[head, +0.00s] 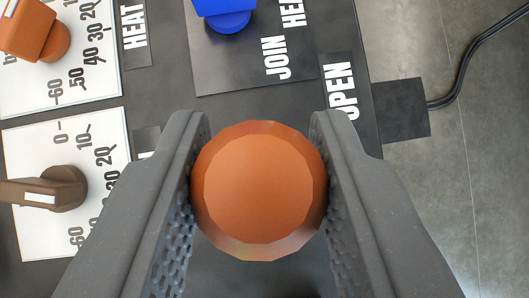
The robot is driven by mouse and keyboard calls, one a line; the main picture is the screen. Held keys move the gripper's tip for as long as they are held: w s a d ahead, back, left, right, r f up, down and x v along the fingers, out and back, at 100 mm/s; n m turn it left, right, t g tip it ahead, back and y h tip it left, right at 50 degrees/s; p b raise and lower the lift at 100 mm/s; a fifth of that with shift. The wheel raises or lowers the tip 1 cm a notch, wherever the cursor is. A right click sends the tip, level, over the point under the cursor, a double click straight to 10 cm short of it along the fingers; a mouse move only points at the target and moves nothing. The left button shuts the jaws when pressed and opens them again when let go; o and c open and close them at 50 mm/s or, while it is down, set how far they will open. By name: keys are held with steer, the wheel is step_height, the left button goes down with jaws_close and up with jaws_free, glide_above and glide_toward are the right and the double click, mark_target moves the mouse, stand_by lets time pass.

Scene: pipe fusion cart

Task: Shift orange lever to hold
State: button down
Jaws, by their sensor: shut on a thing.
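The round orange knob of the lever (259,190) fills the middle of the head view, seen from above. My gripper (260,165) is shut on it, with one grey finger on its left side and one on its right. The lever's shaft and base are hidden under the knob and my fingers. A label reading OPEN (340,86) shows just above and right of the knob. A HOLD label does not show clearly; another label behind my left finger is mostly covered.
A blue knob (226,18) stands at the top beside the labels JOIN and HE. An orange-brown dial pointer (40,32) and a brown one (62,188) sit on white scales at left. A black cable (465,75) runs to the right over grey floor.

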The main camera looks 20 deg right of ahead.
steer(key=shift+s+d+t+y+b, duration=0.3)
steer(key=shift+s+d+y+b, duration=0.3)
steer(key=shift+d+b, duration=0.2)
steer(key=shift+w+r, duration=0.1)
steer(key=c, duration=1.1)
jaws_free()
steer(key=shift+d, duration=0.1)
steer(key=v, duration=1.3)
steer(key=shift+s+d+r, duration=0.1)
steer(key=shift+s+d, duration=0.15)
steer(key=shift+s, duration=0.05)
